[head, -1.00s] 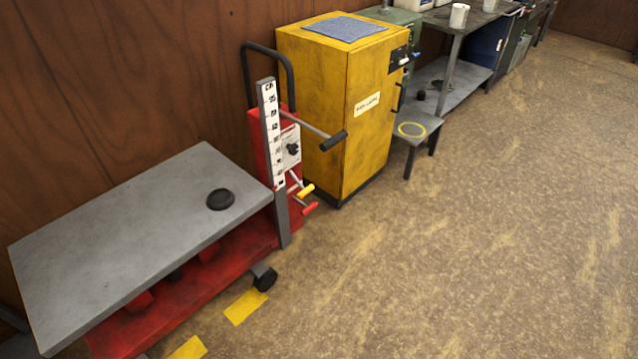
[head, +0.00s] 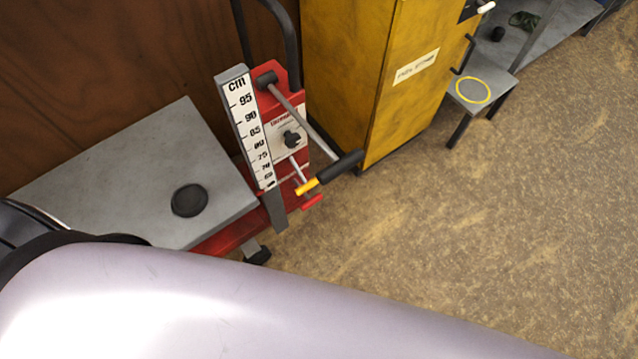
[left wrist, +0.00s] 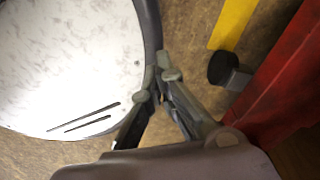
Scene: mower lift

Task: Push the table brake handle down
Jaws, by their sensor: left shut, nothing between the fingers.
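The lift table has a grey top (head: 120,165) and a red upright with a cm scale (head: 247,125). A long lever with a black grip (head: 340,166) sticks out from the upright. Below it are a short yellow-tipped lever (head: 307,187) and a short red-tipped lever (head: 312,202); no label tells which is the brake handle. My left gripper (left wrist: 163,80) is shut and empty in the left wrist view, near the table's red base (left wrist: 285,85) and a black caster (left wrist: 223,68), apart from both levers. My right gripper is out of view.
My pale arm link fills the bottom of the head view. A black disc (head: 189,200) lies on the tabletop. A yellow cabinet (head: 405,100) stands right behind the upright, with a small stool (head: 482,88) beyond. The floor at right is clear.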

